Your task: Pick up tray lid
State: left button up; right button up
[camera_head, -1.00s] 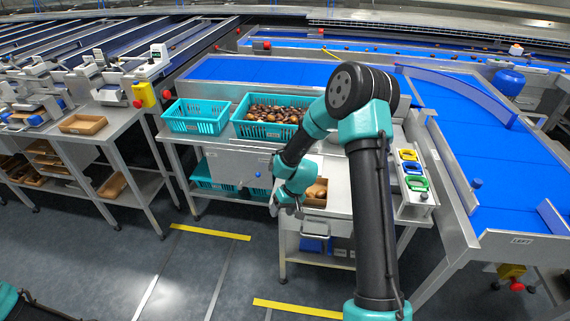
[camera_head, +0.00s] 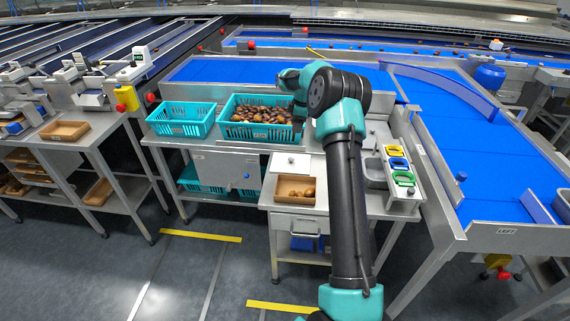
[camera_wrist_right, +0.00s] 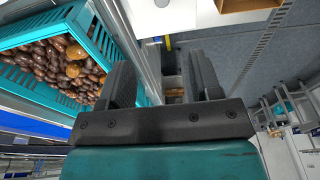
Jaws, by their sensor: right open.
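The tray lid looks like a flat white plate (camera_head: 290,163) with a small dark knob. It lies on the small steel bench, just behind a brown tray (camera_head: 283,197) with a few dates at its right end. In the right wrist view the white plate (camera_wrist_right: 178,18) and its knob show at the top edge. My right gripper (camera_head: 298,112) is small and partly hidden by its own wrist, above and behind the lid beside the date crate. The wrist view shows its two dark fingers (camera_wrist_right: 162,78) apart with nothing between them. My left gripper is out of view.
A teal crate full of dates (camera_head: 224,131) stands left of my right gripper, close to it in the wrist view. An empty teal crate (camera_head: 160,129) is further left. A blue conveyor (camera_head: 510,170) lies beyond.

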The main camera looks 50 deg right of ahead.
jog(key=shift+f, duration=0.1)
send_over(291, 158)
jog(key=f, duration=1.2)
jog(key=shift+s+d, duration=0.2)
jog(key=shift+d, duration=0.1)
jog(key=shift+w+a+f, duration=0.1)
jog(key=shift+a+f, duration=0.05)
jog(key=shift+f, duration=1.15)
jog(key=shift+a+f, duration=0.15)
jog(key=shift+f, duration=1.1)
jog(key=shift+c, duration=0.3)
jog(key=c, duration=0.9)
jog(key=shift+c, duration=0.2)
